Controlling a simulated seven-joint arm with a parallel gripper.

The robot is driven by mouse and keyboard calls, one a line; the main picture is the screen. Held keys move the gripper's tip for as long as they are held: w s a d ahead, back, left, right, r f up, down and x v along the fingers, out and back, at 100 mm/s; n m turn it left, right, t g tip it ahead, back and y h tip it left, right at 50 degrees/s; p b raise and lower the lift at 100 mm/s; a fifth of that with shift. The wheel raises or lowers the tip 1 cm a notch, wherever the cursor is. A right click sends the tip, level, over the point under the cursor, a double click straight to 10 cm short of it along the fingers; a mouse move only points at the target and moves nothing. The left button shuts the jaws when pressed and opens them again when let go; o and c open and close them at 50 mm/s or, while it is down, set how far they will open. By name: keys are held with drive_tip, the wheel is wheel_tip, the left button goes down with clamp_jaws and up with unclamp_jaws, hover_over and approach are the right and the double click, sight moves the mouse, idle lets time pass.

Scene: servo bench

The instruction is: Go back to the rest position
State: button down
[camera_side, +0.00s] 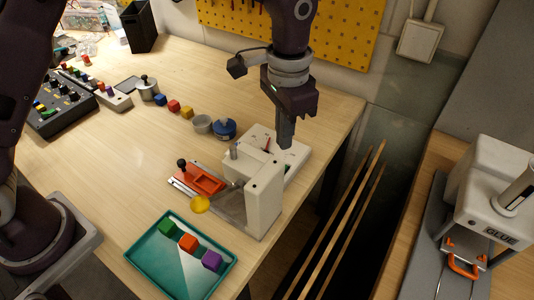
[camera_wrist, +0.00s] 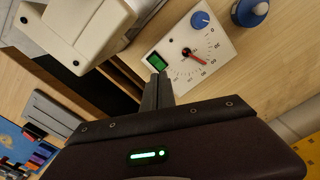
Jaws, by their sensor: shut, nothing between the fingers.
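My gripper (camera_side: 285,143) hangs from the arm in the side view, pointing down above the white dial box near the right edge of the bench. Its fingers are together with nothing between them. In the side view the dial box (camera_side: 291,158) is partly hidden behind my fingers and the cream machine.
The cream machine (camera_side: 264,195) with a red slide (camera_side: 203,179) stands just in front. A teal tray (camera_side: 152,262) holds green, red and purple cubes. A blue round item (camera_side: 224,128) and several small cubes lie left. A glue machine (camera_side: 497,190) stands far right, beyond a gap.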

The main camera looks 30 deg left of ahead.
drive_tip(key=shift+r, duration=0.5)
drive_tip(key=s+a+r+n+t, duration=0.3)
drive_tip(key=s+a+r, duration=0.8)
drive_tip(key=a+r, duration=0.25)
drive_tip(key=s+a+f+n+t, duration=0.1)
drive_tip(key=s+a, duration=0.1)
drive_tip(key=s, duration=0.5)
drive_tip(key=s+a+n+t, duration=0.1)
drive_tip(key=s+a+n, duration=0.1)
drive_tip(key=s, duration=0.5)
drive_tip(key=shift+a+f+t, duration=0.3)
drive_tip(key=shift+a+f, duration=0.05)
drive_tip(key=shift+a, duration=0.4)
